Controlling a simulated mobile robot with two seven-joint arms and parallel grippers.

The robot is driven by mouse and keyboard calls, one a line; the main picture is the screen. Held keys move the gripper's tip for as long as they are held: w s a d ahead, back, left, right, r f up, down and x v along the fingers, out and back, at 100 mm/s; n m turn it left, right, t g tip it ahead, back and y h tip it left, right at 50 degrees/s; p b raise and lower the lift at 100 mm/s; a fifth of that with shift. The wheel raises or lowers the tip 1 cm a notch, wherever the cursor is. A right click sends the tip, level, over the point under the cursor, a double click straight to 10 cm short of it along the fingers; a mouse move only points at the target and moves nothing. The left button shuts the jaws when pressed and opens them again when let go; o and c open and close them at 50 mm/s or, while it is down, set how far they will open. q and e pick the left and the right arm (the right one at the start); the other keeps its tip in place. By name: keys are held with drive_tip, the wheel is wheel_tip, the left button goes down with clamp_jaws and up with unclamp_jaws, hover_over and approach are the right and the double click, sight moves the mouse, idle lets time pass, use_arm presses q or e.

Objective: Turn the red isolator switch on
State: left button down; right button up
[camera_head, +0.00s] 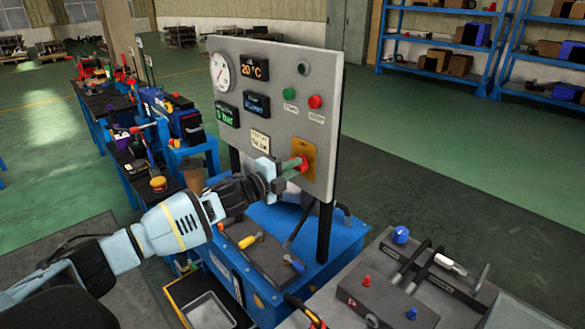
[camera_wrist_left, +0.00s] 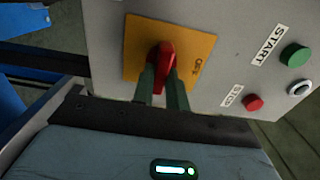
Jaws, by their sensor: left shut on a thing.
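The red isolator switch (camera_wrist_left: 162,60) sits on an orange-yellow plate (camera_wrist_left: 190,45) on the grey panel. It also shows in the head view (camera_head: 302,163), low on the panel's right side. In the left wrist view the handle looks tilted a little, and the word OFF is printed on the plate to its right. My left gripper (camera_head: 290,167) reaches in from the left, and its green fingers (camera_wrist_left: 163,88) are shut on the red handle. The fingers hide the handle's lower part. My right gripper is not in view.
The grey panel (camera_head: 265,65) carries a gauge (camera_head: 221,72), displays, a green START button (camera_wrist_left: 295,54) and a red STOP button (camera_wrist_left: 253,102) close to the switch. A blue bench (camera_head: 335,245) stands below. A grey control box (camera_head: 375,300) is at front right.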

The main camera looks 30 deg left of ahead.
use_arm(q)
drive_tip(key=c, duration=1.4)
unclamp_jaws()
drive_tip(key=shift+s+a, duration=0.1)
drive_tip(key=v, duration=0.7)
drive_tip(key=shift+s, duration=0.3)
drive_tip(key=shift+a, duration=0.1)
